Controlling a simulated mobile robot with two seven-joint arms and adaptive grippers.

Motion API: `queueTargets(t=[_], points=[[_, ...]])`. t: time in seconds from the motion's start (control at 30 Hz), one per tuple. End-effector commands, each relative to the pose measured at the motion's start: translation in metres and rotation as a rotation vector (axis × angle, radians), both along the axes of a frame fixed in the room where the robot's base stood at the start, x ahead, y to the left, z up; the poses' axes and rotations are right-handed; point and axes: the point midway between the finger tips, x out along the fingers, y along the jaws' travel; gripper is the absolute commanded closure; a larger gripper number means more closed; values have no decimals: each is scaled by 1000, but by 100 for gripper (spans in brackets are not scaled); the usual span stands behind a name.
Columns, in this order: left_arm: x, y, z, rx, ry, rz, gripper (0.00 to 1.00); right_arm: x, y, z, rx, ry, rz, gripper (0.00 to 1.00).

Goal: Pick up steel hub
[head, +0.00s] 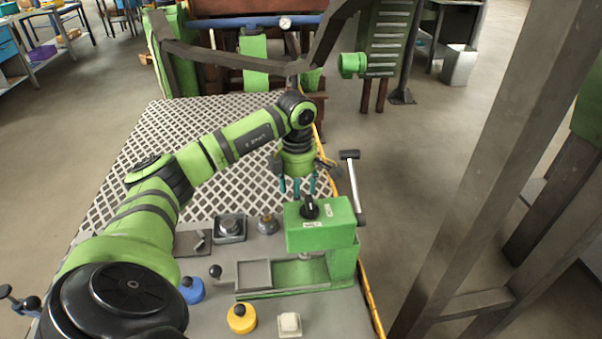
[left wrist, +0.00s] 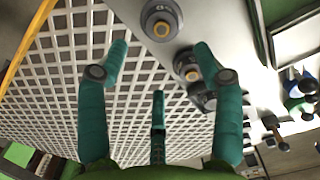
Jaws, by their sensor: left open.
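The steel hub (head: 267,224) looks like a small grey round part with a wider base, upright on the grey bench top just left of the green press. In the left wrist view, a round grey part with a brass-coloured centre (left wrist: 162,20) seems to be it, near the top edge beyond the fingertips. My left gripper (head: 297,187) is open, its teal fingers pointing down, behind the press and apart from the hub. Its spread fingers also show in the left wrist view (left wrist: 160,55), with nothing between them. My right gripper is out of view.
The green press (head: 322,238) with its black-ended lever (head: 352,185) stands close by. A dark square fixture (head: 229,229) sits left of the hub. White lattice (head: 150,150) spreads behind.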

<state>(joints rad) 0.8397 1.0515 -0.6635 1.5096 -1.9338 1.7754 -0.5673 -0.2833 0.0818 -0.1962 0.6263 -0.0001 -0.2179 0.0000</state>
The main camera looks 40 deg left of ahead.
Motion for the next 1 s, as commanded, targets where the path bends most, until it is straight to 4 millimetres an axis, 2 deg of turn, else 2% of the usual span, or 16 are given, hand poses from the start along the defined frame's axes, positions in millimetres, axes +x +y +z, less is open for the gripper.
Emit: queueTargets(t=[0.03,0.1,0.33,0.5,0.67,0.87,0.9,0.97,1.0], points=[[-1,-9,-4,0,5,-32,33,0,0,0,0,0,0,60],[-1,-14,-9,-1,9,-51,33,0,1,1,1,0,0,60],[-2,-15,-32,-1,11,-51,33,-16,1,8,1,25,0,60],[-2,-16,-59,-3,11,-49,33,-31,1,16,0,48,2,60],[-1,-16,-74,-2,8,-50,33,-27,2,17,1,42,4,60],[-1,-15,-75,0,6,-50,33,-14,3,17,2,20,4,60],[-1,-15,-75,0,6,-49,37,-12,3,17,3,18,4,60],[-1,-15,-75,0,6,-49,61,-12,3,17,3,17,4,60],[-1,-15,-75,0,6,-49,77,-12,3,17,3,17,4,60]])
